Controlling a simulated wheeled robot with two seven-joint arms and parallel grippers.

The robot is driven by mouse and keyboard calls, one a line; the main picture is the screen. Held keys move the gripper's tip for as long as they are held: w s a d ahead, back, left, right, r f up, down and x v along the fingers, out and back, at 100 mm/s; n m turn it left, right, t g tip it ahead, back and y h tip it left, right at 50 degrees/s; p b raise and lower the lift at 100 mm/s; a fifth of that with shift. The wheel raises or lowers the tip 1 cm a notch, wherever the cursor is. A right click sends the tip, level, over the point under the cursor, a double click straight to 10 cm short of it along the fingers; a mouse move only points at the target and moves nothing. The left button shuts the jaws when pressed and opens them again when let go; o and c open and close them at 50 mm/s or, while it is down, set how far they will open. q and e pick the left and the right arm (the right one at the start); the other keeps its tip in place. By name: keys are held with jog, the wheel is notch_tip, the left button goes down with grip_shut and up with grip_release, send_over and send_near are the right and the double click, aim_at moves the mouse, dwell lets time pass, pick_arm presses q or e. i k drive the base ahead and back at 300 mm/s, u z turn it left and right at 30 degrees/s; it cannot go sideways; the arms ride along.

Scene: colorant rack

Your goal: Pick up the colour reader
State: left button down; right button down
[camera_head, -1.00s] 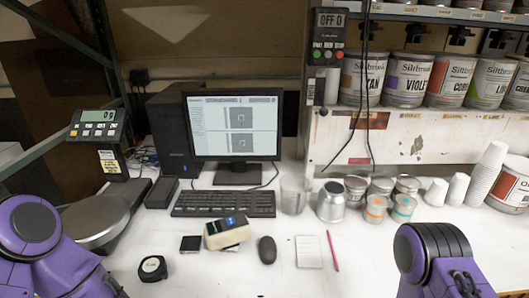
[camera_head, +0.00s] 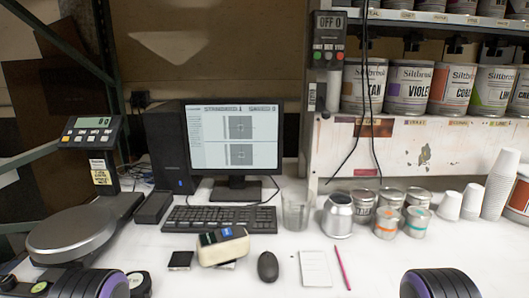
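The colour reader appears to be the cream, block-shaped device (camera_head: 222,247) with a dark and blue top face. It lies on the white worktop in front of the keyboard, between a small black square item and the mouse. Something thin shows under its front right edge; I cannot tell what. Nothing is holding the reader. Only purple and black parts of my two arms show at the bottom left and bottom right edges. Neither gripper's fingers are in view.
Near the reader are a black square item (camera_head: 180,260), mouse (camera_head: 267,267), notepad (camera_head: 315,268), pink pencil (camera_head: 342,267) and keyboard (camera_head: 220,220). A scale (camera_head: 75,235) stands left, with a tape measure (camera_head: 139,284) in front. Glass, tins and cups stand right.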

aim_at(213, 249)
jog(key=u, duration=0.5)
jog(key=k, duration=0.6)
jog(key=u, duration=0.9)
jog(key=i, duration=0.7)
jog(key=z, duration=0.75)
jog(key=i, duration=0.55)
jog(key=z, duration=0.65)
